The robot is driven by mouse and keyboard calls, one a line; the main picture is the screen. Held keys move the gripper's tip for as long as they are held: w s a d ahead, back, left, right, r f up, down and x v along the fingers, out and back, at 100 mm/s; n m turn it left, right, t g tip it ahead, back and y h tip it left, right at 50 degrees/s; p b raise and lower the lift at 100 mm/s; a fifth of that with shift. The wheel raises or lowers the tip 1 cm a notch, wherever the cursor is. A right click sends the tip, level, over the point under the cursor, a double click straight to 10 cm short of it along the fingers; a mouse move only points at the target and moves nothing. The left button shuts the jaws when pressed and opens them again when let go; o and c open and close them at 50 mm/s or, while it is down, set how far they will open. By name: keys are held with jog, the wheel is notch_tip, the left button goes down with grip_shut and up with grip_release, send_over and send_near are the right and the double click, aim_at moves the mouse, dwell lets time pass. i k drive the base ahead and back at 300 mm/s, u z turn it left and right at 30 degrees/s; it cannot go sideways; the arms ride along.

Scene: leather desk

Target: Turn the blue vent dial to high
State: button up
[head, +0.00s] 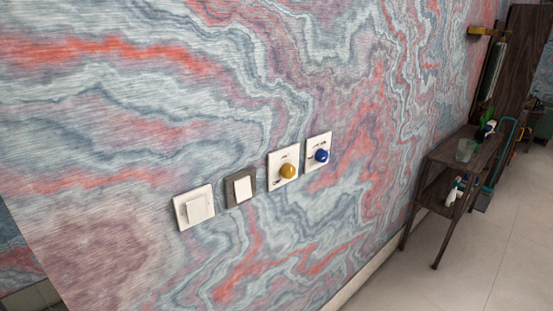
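The blue vent dial (321,156) is a round blue knob on a white plate (311,166) on the marbled wall. It is the rightmost of a row of wall fittings. Small dark marks surround the knob, too small to read, and I cannot tell which setting it points to. My gripper does not show in the head view.
Left of the blue dial are a yellow knob (287,171) on a white plate, a dark-framed switch (242,187) and a white switch (199,207). A dark wooden shelf table (452,153) holding bottles stands along the wall at right. The floor (445,270) in front is clear.

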aim_at(321, 154)
jog(key=u, duration=0.15)
jog(key=i, duration=1)
jog(key=z, duration=0.05)
